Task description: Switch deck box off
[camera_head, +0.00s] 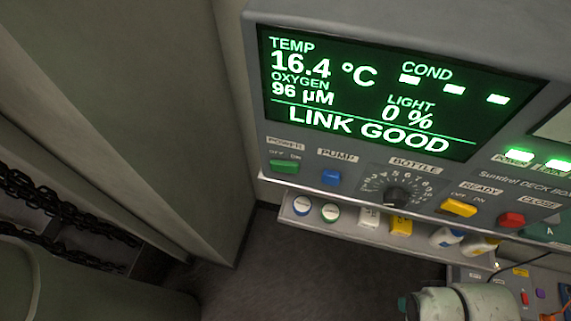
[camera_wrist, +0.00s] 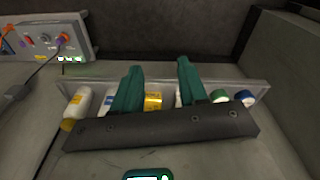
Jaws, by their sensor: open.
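The deck box (camera_head: 262,130) is a grey console at the upper right of the head view. Its lit green screen (camera_head: 380,95) reads 16.4 °C, 96 µM, light 0 % and LINK GOOD. Its green power switch (camera_head: 285,166), marked OFF and ON, is at the panel's lower left; I cannot tell which way it is set. My gripper shows in the wrist view, its two teal fingers apart and empty (camera_wrist: 159,65), in front of a shelf of bottles. The deck box's front panel is not recognisable in the wrist view.
A blue pump button (camera_head: 331,177), bottle dial (camera_head: 396,196), yellow ready switch (camera_head: 458,208) and red close button (camera_head: 511,219) share the panel. A bottle shelf (camera_head: 345,228) lies below. A cabled grey box (camera_wrist: 48,40) stands at upper left in the wrist view. Chains (camera_head: 50,215) hang left.

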